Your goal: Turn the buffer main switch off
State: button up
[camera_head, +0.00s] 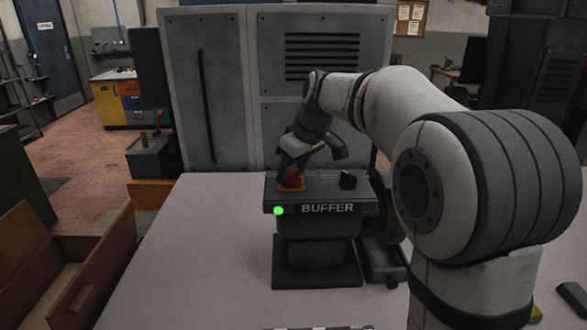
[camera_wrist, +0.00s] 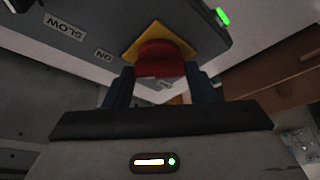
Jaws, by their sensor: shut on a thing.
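The buffer (camera_head: 318,222) is a dark grey machine on the table, with the word BUFFER on its front. Its main switch is a red knob (camera_head: 294,178) on a yellow plate (camera_head: 291,188) at the top left. A green lamp (camera_head: 278,211) glows on its front. My gripper (camera_head: 291,167) reaches down to the knob from above. In the wrist view the red knob (camera_wrist: 160,60) sits between the two dark blue fingers of my gripper (camera_wrist: 160,76), which are shut on it. The labels ON and SLOW show beside the yellow plate.
A black knob (camera_head: 348,180) stands on the buffer's top, right of the red knob. A small open drawer or tray (camera_head: 384,262) is at the buffer's right side. A grey cabinet (camera_head: 205,60) stands behind. The table (camera_head: 190,250) left of the buffer is clear.

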jog(key=shift+n, duration=0.3)
jog(key=n+g+y, duration=0.1)
jog(key=n, duration=0.2)
jog(key=shift+w+d+n, duration=0.1)
jog(key=shift+w+n, duration=0.05)
jog(key=shift+n, duration=0.15)
jog(key=shift+w+n+g, duration=0.1)
jog(key=shift+n+g, duration=0.9)
jog(key=shift+n, duration=1.2)
jog(key=o, duration=1)
jog(key=shift+v, duration=3.95)
jog(key=shift+d+f, duration=0.1)
